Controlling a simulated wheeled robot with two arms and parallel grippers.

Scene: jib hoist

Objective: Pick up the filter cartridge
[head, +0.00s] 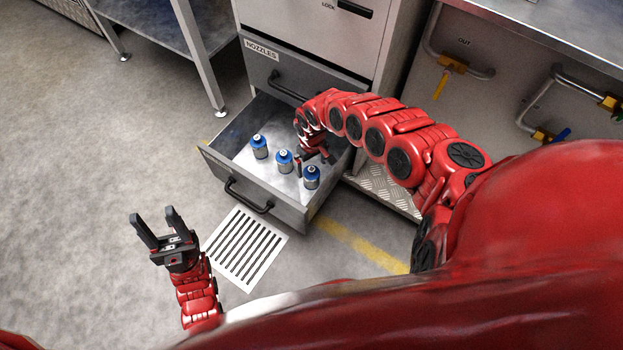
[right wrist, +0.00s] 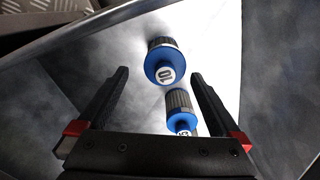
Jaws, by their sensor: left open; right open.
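Three cartridges with blue tops and grey bodies stand in the open drawer: a left one (head: 259,147), a middle one (head: 284,162) and a right one (head: 311,178). My right gripper (head: 314,163) is over the drawer near the right cartridge, open and empty. In the right wrist view, a cartridge marked 10 (right wrist: 164,64) lies just beyond the open fingertips, roughly centred between them. Another cartridge (right wrist: 181,112) shows closer in, its lower part hidden by the gripper. My left gripper (head: 158,232) is open and empty over the floor, left of the drawer.
The drawer (head: 229,193) juts from a grey cabinet labelled NOZZLES (head: 262,50); its walls surround the cartridges. A floor grate (head: 245,250) lies in front. A bench leg (head: 200,60) stands to the left. Pipes with yellow valves (head: 453,64) are on the right. Floor at left is clear.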

